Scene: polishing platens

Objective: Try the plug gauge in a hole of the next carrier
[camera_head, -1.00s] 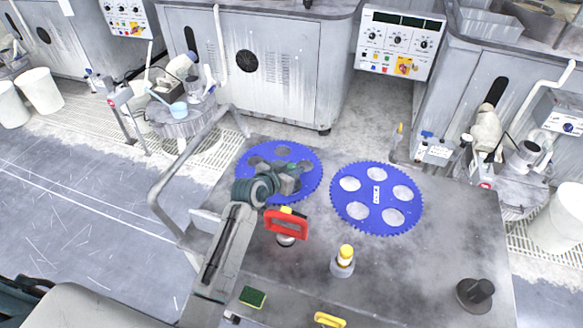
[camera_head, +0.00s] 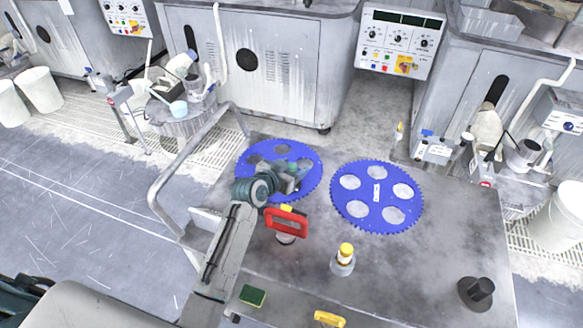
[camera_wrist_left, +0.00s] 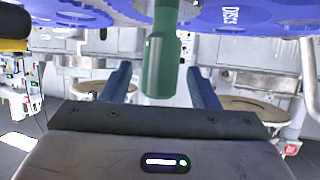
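Two blue toothed carriers lie side by side on the grey table: the left carrier (camera_head: 252,171) and the right carrier (camera_head: 378,222), which has a white label. Each has several round holes. My left gripper (camera_head: 293,178) is over the left carrier and hides part of it. In the left wrist view, the green handle of the plug gauge (camera_wrist_left: 160,68) is between the two fingers of my left gripper (camera_wrist_left: 160,85). A gap shows on each side of the handle, so the fingers look open around it. The gauge's far end is cut off by the frame edge. My right gripper is not in view.
A red-handled tool (camera_head: 287,222) stands close to my left forearm. A yellow-topped bottle (camera_head: 344,258), a green sponge (camera_head: 252,296), a yellow handle (camera_head: 329,318) and a black knob (camera_head: 477,292) are on the table. A grey rail (camera_head: 165,185) runs along the left side. The right middle of the table is clear.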

